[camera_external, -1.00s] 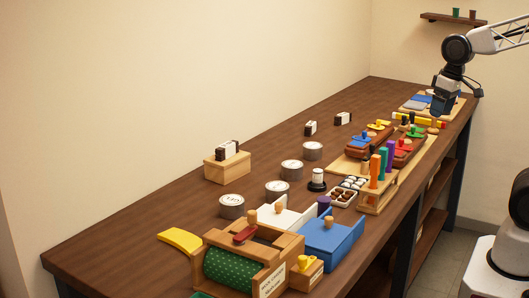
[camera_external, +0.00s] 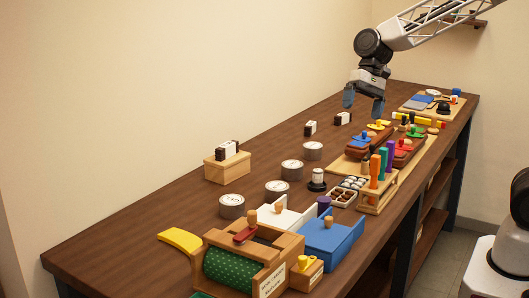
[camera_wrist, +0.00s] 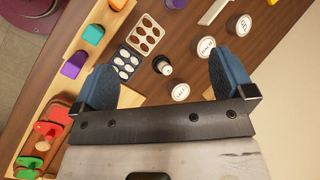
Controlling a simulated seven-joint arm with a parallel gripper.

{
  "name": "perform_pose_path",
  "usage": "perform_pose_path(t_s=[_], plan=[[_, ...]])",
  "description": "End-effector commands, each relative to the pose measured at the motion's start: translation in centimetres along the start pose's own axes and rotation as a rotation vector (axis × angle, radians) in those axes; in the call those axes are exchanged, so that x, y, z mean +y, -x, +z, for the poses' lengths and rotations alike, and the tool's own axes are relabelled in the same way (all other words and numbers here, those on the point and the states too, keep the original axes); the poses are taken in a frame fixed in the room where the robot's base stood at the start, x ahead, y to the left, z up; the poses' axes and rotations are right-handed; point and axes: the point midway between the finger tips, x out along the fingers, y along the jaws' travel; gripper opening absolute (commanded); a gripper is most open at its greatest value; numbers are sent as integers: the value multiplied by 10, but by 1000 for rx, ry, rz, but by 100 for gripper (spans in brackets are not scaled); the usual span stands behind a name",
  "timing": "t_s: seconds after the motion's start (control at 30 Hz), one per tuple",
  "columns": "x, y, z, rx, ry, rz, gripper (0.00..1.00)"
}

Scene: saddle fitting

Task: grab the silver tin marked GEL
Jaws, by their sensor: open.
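Several silver tins with white lids stand in a row on the bench: the nearest tin (camera_external: 231,206), a second tin (camera_external: 277,191), a third tin (camera_external: 292,170) and the farthest tin (camera_external: 312,151). Other lids there (camera_wrist: 204,47) are also hard to read. My gripper (camera_external: 364,105) is open and empty, above the bench beyond the tins; its blue fingers also show in the wrist view (camera_wrist: 165,78).
A black jar with a white top (camera_external: 317,180) stands right of the tins, beside a tray of small ovals (camera_external: 343,198) and a rack of coloured pegs (camera_external: 374,182). A wooden block (camera_external: 228,168) bears a dark-and-white item. Open bench lies left of the tins.

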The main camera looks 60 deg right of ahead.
Motion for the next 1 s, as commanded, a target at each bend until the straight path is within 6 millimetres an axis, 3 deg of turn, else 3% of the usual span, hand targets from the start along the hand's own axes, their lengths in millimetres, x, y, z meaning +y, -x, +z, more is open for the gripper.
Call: perform_pose_path(t_s=[0.57,1.0], plan=[[-116,-75,-73,-252,-319,-139,100],[-194,-149,-128,-452,-564,-221,100]])
